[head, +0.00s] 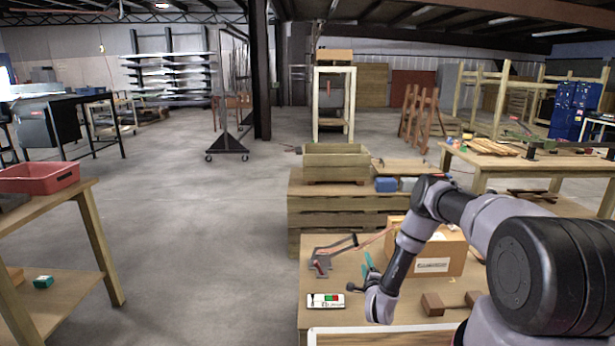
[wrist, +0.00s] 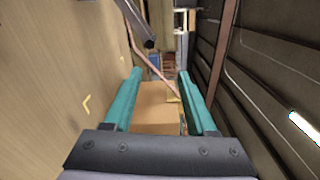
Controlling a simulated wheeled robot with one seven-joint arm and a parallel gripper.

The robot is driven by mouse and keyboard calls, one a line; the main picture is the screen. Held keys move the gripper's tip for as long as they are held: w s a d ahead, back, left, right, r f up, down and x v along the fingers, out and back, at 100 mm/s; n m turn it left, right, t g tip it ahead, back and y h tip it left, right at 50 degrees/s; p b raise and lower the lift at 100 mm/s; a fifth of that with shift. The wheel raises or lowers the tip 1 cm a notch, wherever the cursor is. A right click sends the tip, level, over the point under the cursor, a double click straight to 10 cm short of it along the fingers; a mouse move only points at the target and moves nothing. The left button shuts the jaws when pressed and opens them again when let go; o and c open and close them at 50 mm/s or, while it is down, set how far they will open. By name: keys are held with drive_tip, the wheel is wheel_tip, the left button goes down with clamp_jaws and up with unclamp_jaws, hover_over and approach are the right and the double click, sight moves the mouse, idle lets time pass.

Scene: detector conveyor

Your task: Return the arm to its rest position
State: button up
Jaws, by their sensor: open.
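My gripper (head: 367,262) is above the near wooden table (head: 320,284), left of a cardboard box (head: 440,258) in the head view. My arm reaches in from the right and bends down to it. In the wrist view the two teal fingers of my gripper (wrist: 163,75) are spread apart with nothing held between them. The cardboard box (wrist: 158,106) shows beyond the gap between the fingers. In the head view the arm's wrist partly covers the fingers and the box.
A small white card or box (head: 326,301), a clamp-like tool (head: 321,262) and a brown mallet-like piece (head: 433,304) lie on the table. A wooden crate (head: 336,165) stands behind. A red bin (head: 38,178) sits on the left bench. Open floor lies between.

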drive_tip(key=w+d+r+n+g, duration=0.1)
drive_tip(key=w+r+n, duration=0.1)
drive_tip(key=w+r, duration=0.65)
drive_tip(key=w+d+r+n+g, duration=0.1)
drive_tip(key=w+r, duration=0.2)
drive_tip(key=r, duration=1)
drive_tip(key=s+d+r+n+g, duration=0.1)
drive_tip(key=s+r+n, duration=0.15)
drive_tip(key=r, duration=0.85)
drive_tip(key=s+r+n+g, duration=0.2)
drive_tip(key=s+r, duration=0.1)
drive_tip(key=r, duration=0.9)
drive_tip(key=s+d+r+n+g, duration=0.1)
drive_tip(key=s+r+n+g, duration=0.25)
drive_tip(key=s+r, duration=1.35)
drive_tip(key=s+a+n+g+y, duration=0.1)
drive_tip(key=s+n, duration=0.4)
drive_tip(key=s, duration=2.3)
drive_tip(key=shift+s+a+g+y, duration=0.15)
drive_tip(key=shift+g+y, duration=0.35)
drive_tip(key=shift+g, duration=0.05)
drive_tip(key=shift+r, duration=0.1)
